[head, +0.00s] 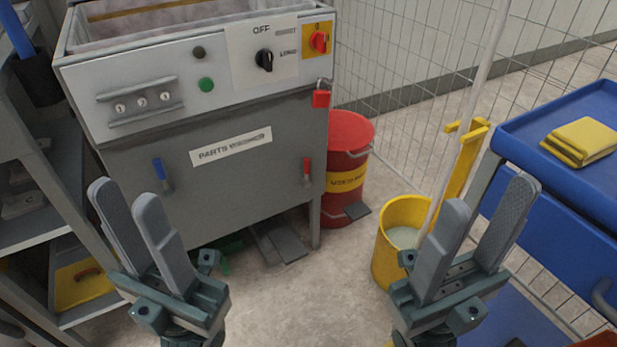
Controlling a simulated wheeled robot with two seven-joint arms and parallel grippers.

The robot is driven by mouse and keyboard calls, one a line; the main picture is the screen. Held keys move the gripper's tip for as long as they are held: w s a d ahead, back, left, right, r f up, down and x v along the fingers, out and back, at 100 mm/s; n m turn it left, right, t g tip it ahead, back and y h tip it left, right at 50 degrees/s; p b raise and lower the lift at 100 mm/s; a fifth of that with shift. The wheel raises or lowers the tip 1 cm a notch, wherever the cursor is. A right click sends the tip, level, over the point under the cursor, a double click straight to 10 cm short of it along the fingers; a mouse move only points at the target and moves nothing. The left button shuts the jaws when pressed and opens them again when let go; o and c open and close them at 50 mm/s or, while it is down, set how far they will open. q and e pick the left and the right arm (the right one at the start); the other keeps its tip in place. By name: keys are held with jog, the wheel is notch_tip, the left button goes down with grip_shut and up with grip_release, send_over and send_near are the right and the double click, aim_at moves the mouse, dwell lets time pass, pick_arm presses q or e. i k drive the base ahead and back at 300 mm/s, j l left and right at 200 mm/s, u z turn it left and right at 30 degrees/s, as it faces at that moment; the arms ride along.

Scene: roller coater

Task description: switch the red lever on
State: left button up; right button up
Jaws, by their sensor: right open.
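The red lever (307,171) is on the right of the grey front of the parts washer (235,185), with its red handle upright above a small metal base. A blue lever (159,170) sits on the left of the same front. My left gripper (127,194) is in front of the washer's lower left, empty, its fingers a little apart. My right gripper (489,194) is open and empty, in front of the yellow bucket and blue cart, well to the right of the red lever. Neither gripper touches a lever.
A red switch (319,42), a black knob (265,60) and a red padlock (321,98) are on the washer. A red bin (347,140) and yellow bucket (394,266) stand right of it. A blue cart (540,125) is at right, a grey shelf (40,205) at left.

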aim_at(306, 183)
jog(key=i+j+z, duration=0.1)
jog(key=z, duration=0.3)
jog(key=j+z, duration=0.2)
jog(key=z, duration=0.25)
jog(key=i+j+z, duration=0.1)
jog(key=j+z, duration=0.15)
jog(key=z, duration=0.15)
